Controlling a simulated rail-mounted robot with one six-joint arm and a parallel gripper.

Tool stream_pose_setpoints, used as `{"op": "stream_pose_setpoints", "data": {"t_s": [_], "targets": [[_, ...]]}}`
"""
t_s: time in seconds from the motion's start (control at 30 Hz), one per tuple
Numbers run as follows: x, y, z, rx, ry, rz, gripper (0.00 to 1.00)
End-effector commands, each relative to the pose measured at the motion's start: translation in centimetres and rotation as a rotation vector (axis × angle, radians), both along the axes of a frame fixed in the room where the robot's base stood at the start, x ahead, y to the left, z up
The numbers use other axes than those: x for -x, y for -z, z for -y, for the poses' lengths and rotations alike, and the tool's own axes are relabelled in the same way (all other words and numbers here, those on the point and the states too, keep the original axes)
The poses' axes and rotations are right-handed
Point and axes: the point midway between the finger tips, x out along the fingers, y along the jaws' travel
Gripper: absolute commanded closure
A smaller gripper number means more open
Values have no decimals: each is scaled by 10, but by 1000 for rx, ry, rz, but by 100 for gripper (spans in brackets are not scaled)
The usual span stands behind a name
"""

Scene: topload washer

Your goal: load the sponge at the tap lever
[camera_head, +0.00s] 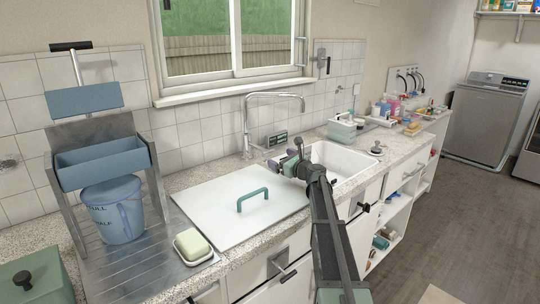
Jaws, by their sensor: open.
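A pale green block on a white base (192,246), which looks like the sponge, lies at the front of the metal drainboard. The curved metal tap (273,97) stands behind the sink; I cannot clearly make out its lever. A small dark panel (277,139) is beside the tap's base. My gripper (289,162) is open over the left edge of the sink, in front of the tap and well right of the block. Purple-grey parts show at its tips, and I see nothing clearly held. My arm hides part of the sink's front edge.
A white board (222,215) with a green handle (252,199) lies left of the white sink basin (340,160). At left, a blue trough (103,163) with a levered plate (84,98) stands above a blue bucket (116,211). Bottles and a caddy (342,130) crowd the right counter.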

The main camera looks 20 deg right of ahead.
Motion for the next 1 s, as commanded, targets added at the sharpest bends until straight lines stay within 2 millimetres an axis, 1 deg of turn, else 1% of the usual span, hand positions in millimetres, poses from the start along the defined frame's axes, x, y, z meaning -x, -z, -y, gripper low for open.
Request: {"op": "stream_pose_setpoints", "data": {"t_s": [0.17, 0.3, 0.4, 0.5, 0.7, 0.73, 0.77, 1.0], "targets": [[-36, 0, -9, 2, -3, 0, 5], [-70, 0, -19, 3, -3, 0, 5], [-87, 0, -23, 3, -2, 0, 5], [-95, 0, -27, 4, -1, 1, 5], [-95, 0, -28, 4, -1, 1, 5], [-95, 0, -28, 4, -1, 1, 7], [-95, 0, -28, 4, -1, 1, 11], [-94, 0, -28, 4, -2, 1, 48]]}}
